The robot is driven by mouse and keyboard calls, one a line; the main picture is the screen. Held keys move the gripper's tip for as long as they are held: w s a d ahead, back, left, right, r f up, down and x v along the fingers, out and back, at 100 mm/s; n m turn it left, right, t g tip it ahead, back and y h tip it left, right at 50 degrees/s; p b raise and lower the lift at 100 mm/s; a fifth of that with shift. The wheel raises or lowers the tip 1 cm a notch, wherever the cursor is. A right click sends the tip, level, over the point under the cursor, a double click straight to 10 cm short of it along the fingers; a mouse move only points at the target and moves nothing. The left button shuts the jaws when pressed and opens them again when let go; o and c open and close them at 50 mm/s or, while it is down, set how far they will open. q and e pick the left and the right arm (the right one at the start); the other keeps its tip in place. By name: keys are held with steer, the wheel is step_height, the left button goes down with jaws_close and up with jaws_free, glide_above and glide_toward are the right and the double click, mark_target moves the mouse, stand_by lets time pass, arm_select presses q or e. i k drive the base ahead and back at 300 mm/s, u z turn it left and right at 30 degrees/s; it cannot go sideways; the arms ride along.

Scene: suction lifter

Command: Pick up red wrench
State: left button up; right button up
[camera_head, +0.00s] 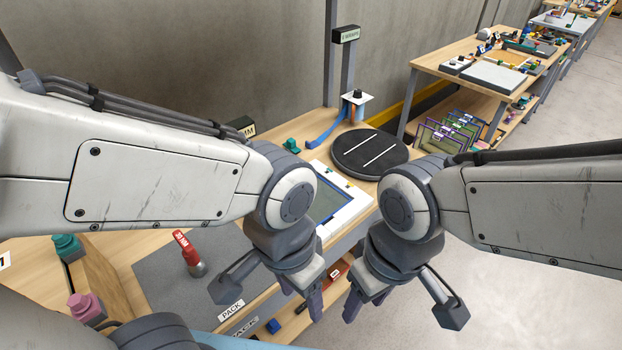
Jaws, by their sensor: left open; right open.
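A red-handled tool (187,250) with white lettering and a grey metal end stands on the grey mat (150,282) at the left of the workbench; it looks like the red wrench. My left gripper (302,297) is open and empty, to the right of the tool and apart from it, near the bench's front edge. My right gripper (366,301) is open and empty, farther right, beyond the front edge. A smaller red item (337,271) shows between the grippers at a lower level, partly hidden; I cannot tell what it is.
A white-framed panel (349,212) and a black round turntable (391,147) lie on the bench behind my grippers. Teal (66,246) and pink (84,304) knobs stand at the left. Open floor (500,300) lies to the right.

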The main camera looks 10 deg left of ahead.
mark_target(197, 267)
steer(key=u, duration=0.5)
steer(key=k, duration=0.5)
steer(key=u, duration=0.75)
steer(key=i, duration=0.5)
steer(key=u, duration=0.05)
